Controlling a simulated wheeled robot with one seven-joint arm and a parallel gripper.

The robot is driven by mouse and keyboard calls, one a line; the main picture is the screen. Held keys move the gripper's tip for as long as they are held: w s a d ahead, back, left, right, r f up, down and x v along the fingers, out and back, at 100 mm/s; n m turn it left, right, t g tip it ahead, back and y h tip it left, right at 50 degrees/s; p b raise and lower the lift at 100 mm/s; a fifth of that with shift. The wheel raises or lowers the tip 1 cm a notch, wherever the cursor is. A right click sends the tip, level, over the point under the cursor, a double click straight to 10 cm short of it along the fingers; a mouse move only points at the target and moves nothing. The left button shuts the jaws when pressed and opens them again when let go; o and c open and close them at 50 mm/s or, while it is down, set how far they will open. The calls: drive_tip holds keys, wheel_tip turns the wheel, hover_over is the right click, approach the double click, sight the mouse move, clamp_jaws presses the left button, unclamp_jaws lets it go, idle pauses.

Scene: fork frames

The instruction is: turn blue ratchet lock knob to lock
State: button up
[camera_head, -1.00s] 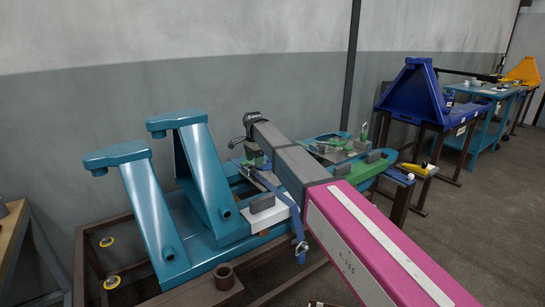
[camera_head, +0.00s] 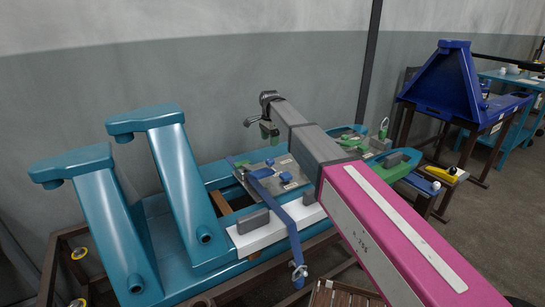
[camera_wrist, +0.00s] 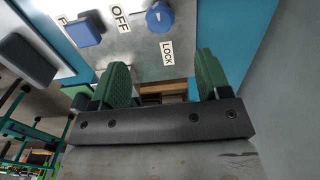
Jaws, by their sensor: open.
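A round blue knob (camera_wrist: 159,17) sits on a grey metal plate (camera_wrist: 128,45) at the top of the wrist view. A LOCK label (camera_wrist: 167,52) is just below the knob, and an OFF label (camera_wrist: 120,18) is to its left. A second blue piece (camera_wrist: 85,32) is further left on the plate. In the head view the plate (camera_head: 296,172) carries small blue parts; I cannot tell which is the round knob. My gripper (camera_head: 269,131) is near the plate's wall side. Its green fingers (camera_wrist: 160,78) are apart and empty, away from the knob.
A blue strap (camera_head: 280,213) crosses a white bar (camera_head: 257,237) with grey blocks beside the plate. Two tall teal posts (camera_head: 180,170) stand left on the teal frame. A green part (camera_head: 390,166) and a yellow-handled item (camera_head: 446,174) lie to the right.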

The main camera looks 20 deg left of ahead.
sight(270, 159)
wheel_tip(270, 159, down, 10)
drive_tip(key=shift+f, duration=0.25)
idle(0.4)
drive_tip(key=c, duration=0.9)
